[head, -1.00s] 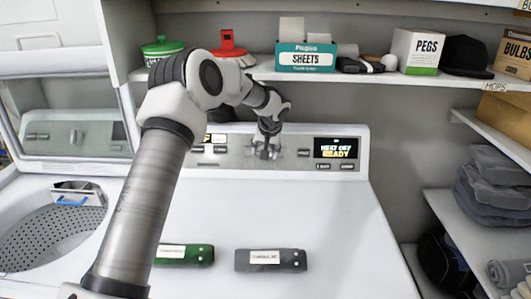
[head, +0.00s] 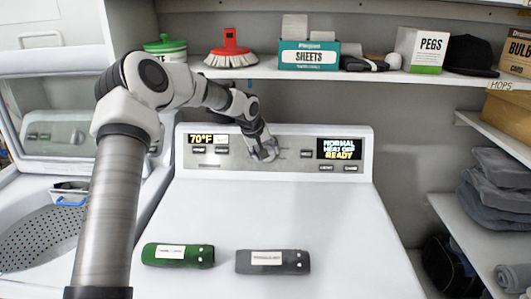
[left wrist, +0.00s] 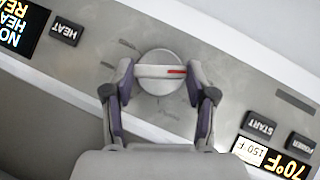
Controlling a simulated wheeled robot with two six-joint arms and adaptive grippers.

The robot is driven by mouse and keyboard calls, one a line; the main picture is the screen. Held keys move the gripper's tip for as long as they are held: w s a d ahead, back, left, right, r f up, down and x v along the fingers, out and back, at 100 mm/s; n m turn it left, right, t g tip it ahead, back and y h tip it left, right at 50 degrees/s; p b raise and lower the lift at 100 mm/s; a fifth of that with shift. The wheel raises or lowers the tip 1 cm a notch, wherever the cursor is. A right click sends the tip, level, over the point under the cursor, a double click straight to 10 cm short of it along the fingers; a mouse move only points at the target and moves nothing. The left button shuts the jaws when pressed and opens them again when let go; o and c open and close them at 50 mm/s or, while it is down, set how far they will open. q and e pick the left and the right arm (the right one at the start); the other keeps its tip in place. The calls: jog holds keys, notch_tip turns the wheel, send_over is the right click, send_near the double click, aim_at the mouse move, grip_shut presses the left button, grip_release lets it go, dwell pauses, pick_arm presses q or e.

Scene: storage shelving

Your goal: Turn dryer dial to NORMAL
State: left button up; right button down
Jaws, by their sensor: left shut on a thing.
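The dryer dial (left wrist: 160,86) is a round grey knob with a raised bar and a red mark at the bar's right end in the left wrist view. My left gripper (left wrist: 165,72) is shut on the dial, one finger at each end of the bar. In the head view my left gripper (head: 265,152) is at the middle of the dryer panel and mostly hides the dial. My right gripper is in neither view.
The left display (head: 208,140) reads 70°F. A green (head: 178,255) and a grey (head: 272,262) labelled object lie on the dryer top (head: 290,215). A shelf (head: 275,73) above holds a SHEETS box (head: 309,56). An open washer (head: 40,235) stands left.

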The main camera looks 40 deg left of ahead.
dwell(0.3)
pick_arm(q)
jog(key=o, duration=1.2)
jog(key=shift+c, duration=0.2)
jog(key=v, duration=1.2)
